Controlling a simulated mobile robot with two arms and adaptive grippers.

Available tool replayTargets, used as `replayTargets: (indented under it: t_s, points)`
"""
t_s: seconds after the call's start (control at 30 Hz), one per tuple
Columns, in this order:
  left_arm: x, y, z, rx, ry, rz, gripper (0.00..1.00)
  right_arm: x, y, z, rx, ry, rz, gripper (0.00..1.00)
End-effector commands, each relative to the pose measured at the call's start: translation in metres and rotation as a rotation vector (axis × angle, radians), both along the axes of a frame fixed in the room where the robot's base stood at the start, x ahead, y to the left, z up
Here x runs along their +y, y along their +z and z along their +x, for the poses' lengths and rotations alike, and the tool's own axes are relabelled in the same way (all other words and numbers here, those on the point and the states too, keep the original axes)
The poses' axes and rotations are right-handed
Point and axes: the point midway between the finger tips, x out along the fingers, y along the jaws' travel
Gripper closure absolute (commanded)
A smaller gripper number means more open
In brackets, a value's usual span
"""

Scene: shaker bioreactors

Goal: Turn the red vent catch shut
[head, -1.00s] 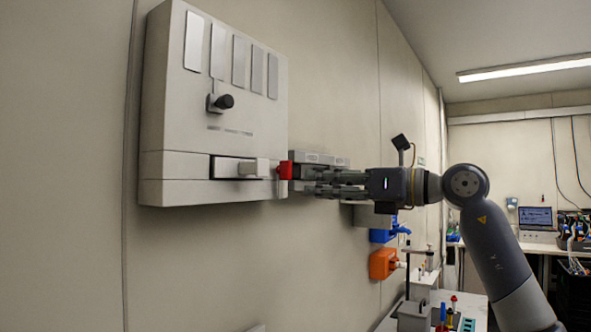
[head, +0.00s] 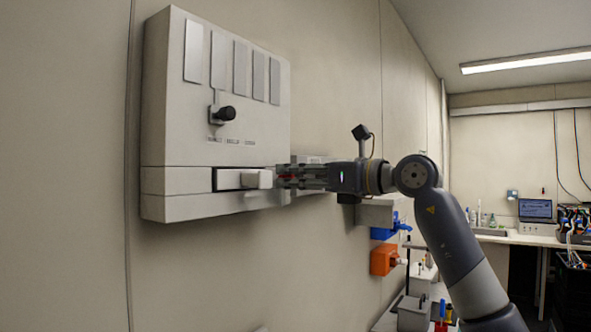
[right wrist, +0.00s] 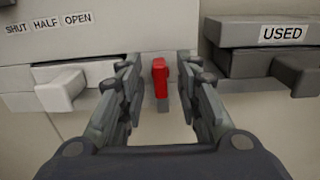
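The red vent catch (right wrist: 160,78) hangs upright on the front of the pale wall cabinet (head: 190,120), right of its white drawer handle (right wrist: 62,90). My right gripper (head: 287,178) reaches in from the right at the cabinet's lower right corner. Its fingers are apart, one on each side of the catch in the right wrist view, with a gap showing on both sides. In the head view the fingers hide most of the catch. My left gripper is not in view.
A label reading SHUT HALF OPEN (right wrist: 48,22) is on the cabinet, upper left in the right wrist view. A grey box marked USED (right wrist: 245,32) is close on the right. A black knob (head: 226,113) sticks out higher on the cabinet. Blue (head: 384,233) and orange (head: 382,262) fixtures are below the arm.

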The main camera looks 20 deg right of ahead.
Motion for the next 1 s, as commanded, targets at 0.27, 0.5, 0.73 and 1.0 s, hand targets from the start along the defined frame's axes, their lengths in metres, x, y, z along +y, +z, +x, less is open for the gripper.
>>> replayTargets:
  t_s: [0.27,0.5,0.73,1.0]
  points:
    - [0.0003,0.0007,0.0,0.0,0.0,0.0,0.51,0.0017,-0.0006,0.0022,0.0,0.0,0.0,0.68]
    - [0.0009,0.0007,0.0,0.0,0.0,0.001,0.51,0.0015,-0.0004,0.002,0.0,0.0,0.0,1.0]
    - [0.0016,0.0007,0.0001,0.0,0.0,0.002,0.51,0.0015,-0.0002,0.0019,0.004,0.0,0.005,1.0]
    - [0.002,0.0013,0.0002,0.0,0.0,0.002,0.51,0.0005,0.0003,0.0023,0.057,-0.001,0.075,1.0]
